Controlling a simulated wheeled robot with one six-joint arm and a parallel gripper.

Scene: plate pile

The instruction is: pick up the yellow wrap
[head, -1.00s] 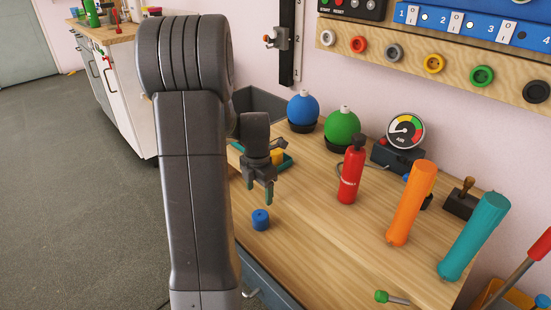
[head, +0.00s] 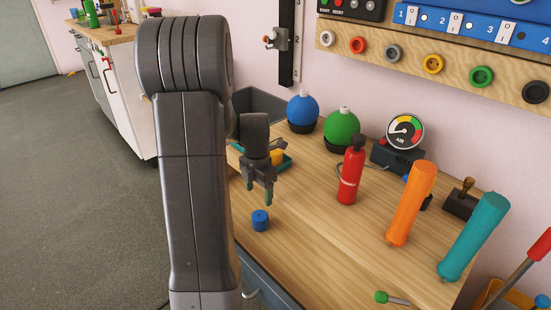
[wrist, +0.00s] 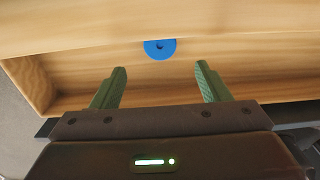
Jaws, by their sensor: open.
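A small yellow piece (head: 277,157), partly hidden behind my gripper, sits in a teal tray (head: 288,164) at the back left of the wooden bench. It is the only yellow thing on the open bench top; I cannot tell from its shape whether it is a wrap. My gripper (head: 259,193) is open and empty, pointing down in front of the tray, above the bench. In the wrist view my gripper (wrist: 160,68) shows two green fingers spread apart with nothing between them. The yellow piece does not show in the wrist view.
A blue cylinder (head: 260,220) stands just in front of my gripper; it also shows in the wrist view (wrist: 160,50). A red extinguisher (head: 351,173), a green ball (head: 342,126), a blue ball (head: 303,109) and an orange cylinder (head: 411,203) stand to the right.

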